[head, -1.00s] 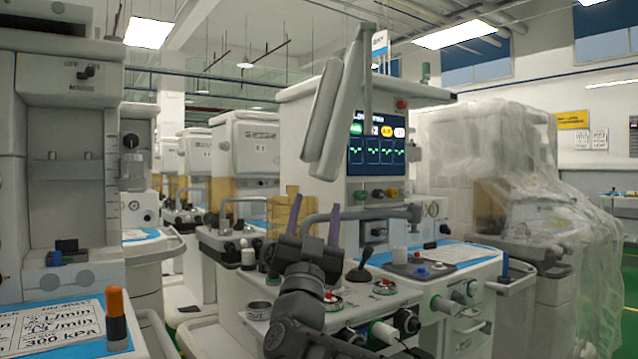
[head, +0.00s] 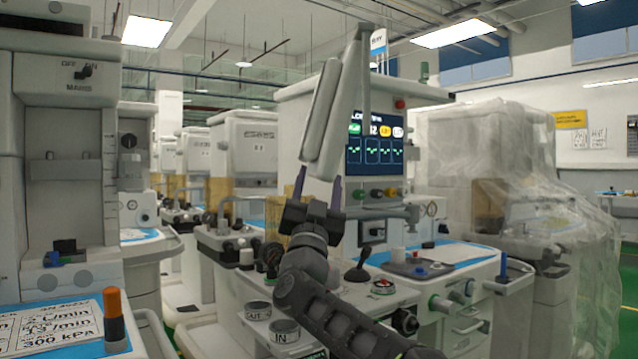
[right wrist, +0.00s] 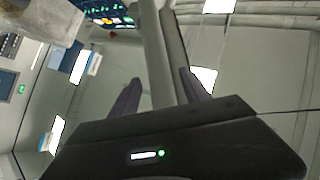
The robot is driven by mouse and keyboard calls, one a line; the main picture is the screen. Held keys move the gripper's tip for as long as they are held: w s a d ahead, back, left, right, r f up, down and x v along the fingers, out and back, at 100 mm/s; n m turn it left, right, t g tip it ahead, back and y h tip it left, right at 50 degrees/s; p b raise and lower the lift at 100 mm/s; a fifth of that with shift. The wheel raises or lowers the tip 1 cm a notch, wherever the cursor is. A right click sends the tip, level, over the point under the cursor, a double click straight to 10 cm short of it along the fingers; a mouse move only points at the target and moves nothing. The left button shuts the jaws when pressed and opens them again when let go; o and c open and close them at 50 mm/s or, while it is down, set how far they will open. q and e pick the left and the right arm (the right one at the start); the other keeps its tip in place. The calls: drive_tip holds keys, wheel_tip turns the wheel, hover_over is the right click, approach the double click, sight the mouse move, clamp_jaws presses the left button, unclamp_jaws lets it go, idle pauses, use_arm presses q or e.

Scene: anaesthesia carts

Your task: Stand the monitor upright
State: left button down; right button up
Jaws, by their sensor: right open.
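The monitor (head: 322,118) is a grey, flat panel seen nearly edge-on on the cart in the head view, beside a thin upright plate. It leans, with its top to the right and its lower end to the left. My right gripper (head: 319,175) is open just below the monitor's lower end, its two purple-grey fingers pointing up. In the right wrist view, the open gripper (right wrist: 160,78) has a long grey panel (right wrist: 156,50) running between its fingertips. I cannot tell whether either finger touches it. My left gripper is not in view.
A lit screen (head: 376,143) is on the cart behind the monitor. A plastic-draped machine (head: 500,200) is at the right, and another cart (head: 65,170) is at the near left.

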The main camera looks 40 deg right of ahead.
clamp_jaws()
idle(0.6)
idle(0.8)
